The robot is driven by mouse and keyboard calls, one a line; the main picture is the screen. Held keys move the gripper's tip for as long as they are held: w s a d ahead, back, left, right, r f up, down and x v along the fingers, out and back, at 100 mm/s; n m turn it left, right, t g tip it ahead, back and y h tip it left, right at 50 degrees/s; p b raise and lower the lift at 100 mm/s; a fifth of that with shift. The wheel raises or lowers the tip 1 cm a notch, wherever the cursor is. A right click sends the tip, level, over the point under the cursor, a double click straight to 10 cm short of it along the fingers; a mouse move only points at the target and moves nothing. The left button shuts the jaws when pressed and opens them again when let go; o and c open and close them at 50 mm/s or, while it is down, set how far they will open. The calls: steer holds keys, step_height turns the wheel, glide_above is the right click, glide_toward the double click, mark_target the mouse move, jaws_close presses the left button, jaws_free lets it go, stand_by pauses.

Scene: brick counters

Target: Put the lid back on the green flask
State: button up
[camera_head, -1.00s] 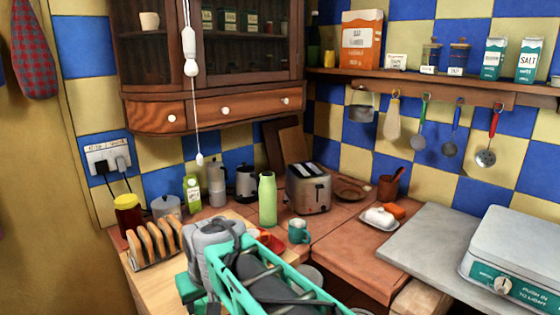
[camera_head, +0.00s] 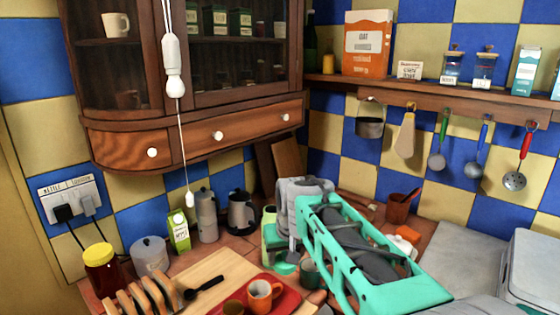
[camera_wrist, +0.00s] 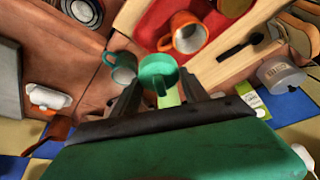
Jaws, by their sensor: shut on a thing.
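The pale green flask (camera_head: 270,228) stands upright on the counter behind my gripper (camera_head: 285,268), which hides its lower part in the head view. In the wrist view my gripper (camera_wrist: 160,98) has its two dark fingers shut on a green, round, cup-like lid (camera_wrist: 158,70). A pale green strip, probably the flask (camera_wrist: 169,98), shows just past the lid between the fingers. I cannot tell whether the lid touches the flask.
A teal mug (camera_head: 310,272) stands close beside my gripper. An orange mug (camera_head: 264,294) sits on a red tray (camera_head: 292,300) in front. A kettle (camera_head: 242,212), a moka pot (camera_head: 206,215) and a carton (camera_head: 178,230) stand to the left. A butter dish (camera_wrist: 48,97) is on the other side.

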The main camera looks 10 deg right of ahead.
steer(key=w+r+p, duration=1.3)
steer(key=w+r, duration=0.1)
steer(key=w, duration=0.5)
step_height(320, 180, down, 7)
steer(key=b, duration=0.6)
steer(key=shift+d+r, duration=0.2)
steer(key=shift+s+m, duration=0.15)
steer(key=shift+m, duration=0.15)
steer(key=shift+f+p, duration=0.15)
steer(key=shift+p, duration=0.3)
stand_by(0.3)
steer(key=o, duration=1.4)
steer(key=shift+o, duration=0.5)
